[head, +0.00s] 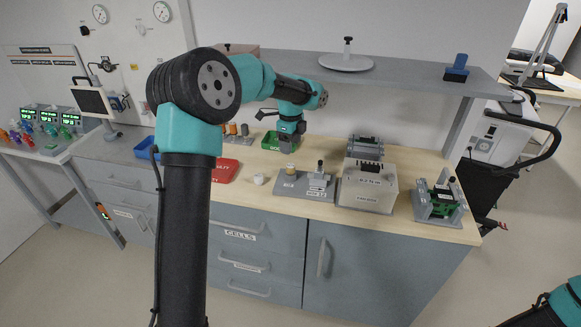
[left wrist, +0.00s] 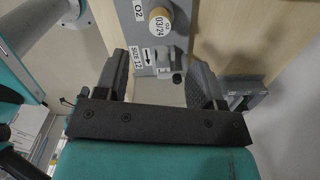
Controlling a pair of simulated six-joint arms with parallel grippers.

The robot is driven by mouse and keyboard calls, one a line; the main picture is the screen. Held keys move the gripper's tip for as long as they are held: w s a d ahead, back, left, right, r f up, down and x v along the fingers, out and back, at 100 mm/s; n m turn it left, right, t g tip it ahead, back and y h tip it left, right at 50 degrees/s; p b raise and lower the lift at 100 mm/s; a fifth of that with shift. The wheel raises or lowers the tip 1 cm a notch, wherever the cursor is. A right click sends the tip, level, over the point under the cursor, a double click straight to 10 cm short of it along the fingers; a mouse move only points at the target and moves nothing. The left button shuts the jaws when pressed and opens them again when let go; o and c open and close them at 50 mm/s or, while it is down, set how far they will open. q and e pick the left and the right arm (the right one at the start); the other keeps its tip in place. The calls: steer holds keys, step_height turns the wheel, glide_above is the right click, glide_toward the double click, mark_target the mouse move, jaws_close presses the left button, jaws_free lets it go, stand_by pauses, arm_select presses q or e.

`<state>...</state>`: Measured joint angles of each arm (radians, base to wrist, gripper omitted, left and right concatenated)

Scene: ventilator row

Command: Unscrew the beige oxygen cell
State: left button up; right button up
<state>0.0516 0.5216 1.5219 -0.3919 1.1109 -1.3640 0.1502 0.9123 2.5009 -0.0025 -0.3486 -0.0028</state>
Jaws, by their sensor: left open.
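The beige oxygen cell (left wrist: 161,21) shows in the left wrist view as a round cap marked 03/24. It sits in a grey fixture (left wrist: 139,38) beside an O2 label. My left gripper (head: 288,146) hangs over the left part of this fixture. In the left wrist view its two fingers (left wrist: 160,72) are spread with nothing held, and the cell is beyond their tips, apart from them. My right gripper is out of view.
A grey-white box (head: 367,190) stands right of the fixture, and a green-board device (head: 440,203) farther right. A small white item (head: 259,179) and red tray (head: 225,171) lie left. A green bin (head: 271,141) is behind. A shelf (head: 410,73) overhangs the bench.

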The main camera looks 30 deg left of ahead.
mark_target(291, 165)
arm_select(q)
step_height(291, 165, down, 10)
steer(key=shift+f, duration=0.15)
stand_by(0.3)
steer(key=shift+c, duration=0.2)
steer(key=c, duration=0.9)
steer(key=n, duration=0.6)
steer(key=shift+c, duration=0.2)
stand_by(0.5)
steer(key=n, duration=0.6)
stand_by(0.5)
